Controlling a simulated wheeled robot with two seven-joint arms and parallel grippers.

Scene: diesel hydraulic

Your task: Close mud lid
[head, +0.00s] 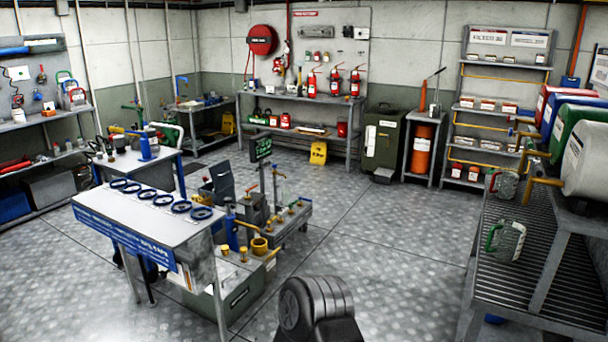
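No label marks a mud lid. A dark panel (220,178) stands raised like an open lid over a low grey unit (252,210) in the middle of the room, behind the bench with blue rings. I cannot tell for sure that it is the mud lid. Its hinge and lower edge are partly hidden by the bench and fittings. Neither of my grippers is in view. A dark ridged part at the bottom centre looks like my own arm, and no fingers show on it.
A grey bench (145,212) with several blue rings stands at the left front. A slatted rack (480,255) with drums and jugs fills the right side. A yellow floor sign (318,153) stands at the back. The floor (385,235) between the bench and rack is clear.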

